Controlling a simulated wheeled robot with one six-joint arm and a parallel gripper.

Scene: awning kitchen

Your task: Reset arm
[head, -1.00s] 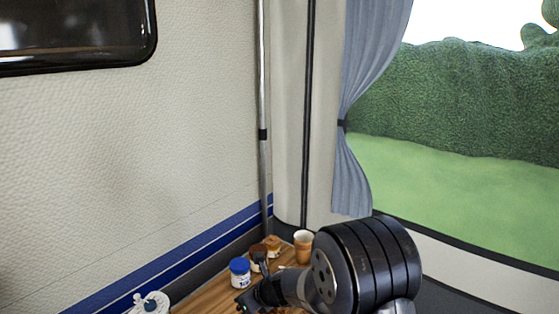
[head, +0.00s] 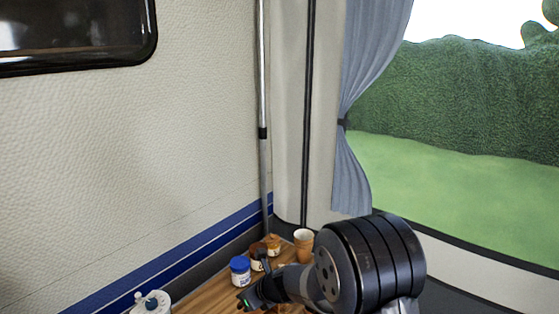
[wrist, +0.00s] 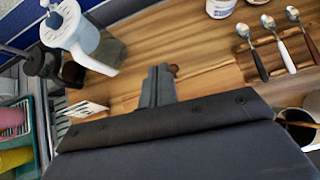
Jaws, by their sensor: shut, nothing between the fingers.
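My gripper (wrist: 158,86) is shut and empty in the wrist view, over the wooden counter (wrist: 190,45). Its fingers are pressed together and nothing shows between them. In the head view my gripper (head: 250,298) is small and dark at the bottom, above the counter (head: 213,296), and my arm hides part of the counter behind it.
In the head view, a blue-lidded jar (head: 240,270), more jars and a tan cup (head: 303,245) stand by the corner. In the wrist view, a white-and-blue jug (wrist: 85,38) stands left, several spoons (wrist: 270,45) lie upper right, and a dark mug (wrist: 297,125) is right.

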